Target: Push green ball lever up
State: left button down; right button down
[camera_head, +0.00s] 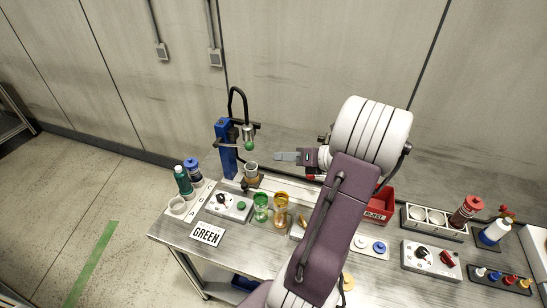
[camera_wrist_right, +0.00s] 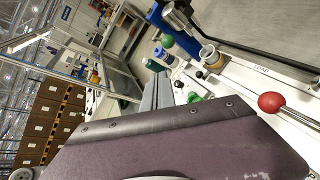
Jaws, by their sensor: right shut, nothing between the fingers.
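The green ball (camera_head: 249,145) sits on a lever at the blue pump (camera_head: 226,145) at the back left of the bench. It also shows in the right wrist view (camera_wrist_right: 167,42), in front of the blue pump body (camera_wrist_right: 165,20). My right gripper (camera_head: 277,157) is shut and empty. It points left at the pump, to the right of the green ball and apart from it. Its fingers show in the right wrist view (camera_wrist_right: 158,92), below the ball. My left gripper is not in view.
A metal cup (camera_head: 251,169) stands below the ball. Green (camera_head: 261,206) and amber (camera_head: 281,208) glasses stand in front. A GREEN sign (camera_head: 207,234) lies front left. A red ball lever (camera_wrist_right: 271,102) shows in the wrist view. A red REJECT bin (camera_head: 381,206) stands right of my arm.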

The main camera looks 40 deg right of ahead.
jog(key=w+f+n+g+p, duration=0.2)
jog(key=w+f, duration=0.4)
jog(key=w, duration=0.5)
jog(key=shift+n+p, duration=0.45)
jog(key=shift+n, duration=0.45)
jog(key=shift+w, duration=0.15)
